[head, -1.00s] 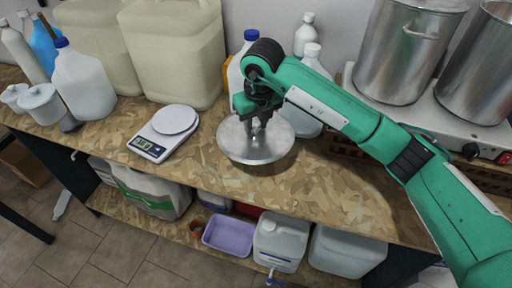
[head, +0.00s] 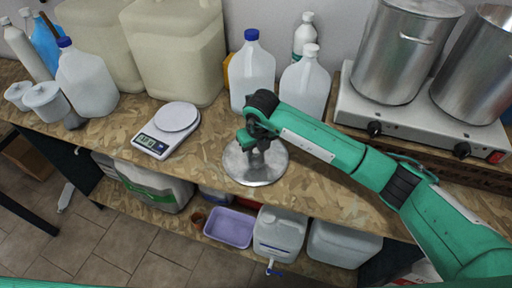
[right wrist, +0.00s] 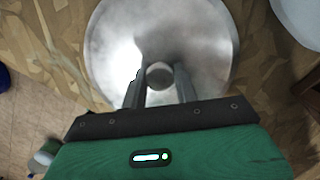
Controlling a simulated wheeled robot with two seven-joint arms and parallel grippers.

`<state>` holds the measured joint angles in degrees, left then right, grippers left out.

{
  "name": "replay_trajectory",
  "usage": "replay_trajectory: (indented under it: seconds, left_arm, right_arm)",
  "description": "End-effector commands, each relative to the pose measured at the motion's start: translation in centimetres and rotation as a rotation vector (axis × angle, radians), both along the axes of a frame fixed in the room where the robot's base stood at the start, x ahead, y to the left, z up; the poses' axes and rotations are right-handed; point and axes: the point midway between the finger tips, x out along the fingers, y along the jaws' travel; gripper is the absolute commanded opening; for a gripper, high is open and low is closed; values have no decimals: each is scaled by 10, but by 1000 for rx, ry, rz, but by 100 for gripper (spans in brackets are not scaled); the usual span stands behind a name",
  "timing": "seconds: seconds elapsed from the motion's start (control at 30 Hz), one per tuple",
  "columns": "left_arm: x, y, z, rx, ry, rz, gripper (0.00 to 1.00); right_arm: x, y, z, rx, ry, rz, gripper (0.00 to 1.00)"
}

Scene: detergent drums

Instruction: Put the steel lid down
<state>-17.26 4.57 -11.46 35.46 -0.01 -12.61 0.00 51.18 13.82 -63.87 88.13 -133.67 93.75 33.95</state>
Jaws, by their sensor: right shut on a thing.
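The steel lid (head: 252,172) is a round, flat, shiny disc over the front part of the wooden bench top (head: 320,170), lying about level. My right gripper (head: 257,151) is above its centre with the fingers pointing down. In the right wrist view the two fingers (right wrist: 159,78) are shut on the round knob of the lid (right wrist: 108,45). The lid is low, at or very close to the bench surface; I cannot tell if it touches. My left gripper is not in view.
A digital scale (head: 170,129) is left of the lid. White jugs (head: 252,75) stand behind it. Steel pots (head: 402,55) stand on a hot plate (head: 350,108) at right. A purple tub (head: 229,228) and canisters are on the shelf below. Bench is bare between scale and lid.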

Motion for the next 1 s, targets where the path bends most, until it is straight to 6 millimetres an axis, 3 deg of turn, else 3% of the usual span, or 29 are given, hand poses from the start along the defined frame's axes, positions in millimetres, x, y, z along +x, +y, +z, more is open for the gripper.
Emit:
replay_trajectory:
  seconds: [0.13, 0.17, 0.23, 0.27, 0.67, 1.0]
  left_arm:
    - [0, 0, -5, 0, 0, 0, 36]
    - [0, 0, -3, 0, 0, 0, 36]
    - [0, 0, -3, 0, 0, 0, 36]
    - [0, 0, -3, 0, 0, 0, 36]
    - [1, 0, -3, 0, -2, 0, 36]
    - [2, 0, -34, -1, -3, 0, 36]
  right_arm:
    - [0, 0, -4, 0, -1, 0, 0]
    - [0, 0, -3, 0, 0, 0, 36]
    - [0, 0, -2, 0, 0, 0, 49]
    - [0, 0, -2, 0, 0, -1, 52]
    - [0, 0, 4, 1, -2, 0, 52]
    - [-9, -5, 71, 1, -6, 2, 52]
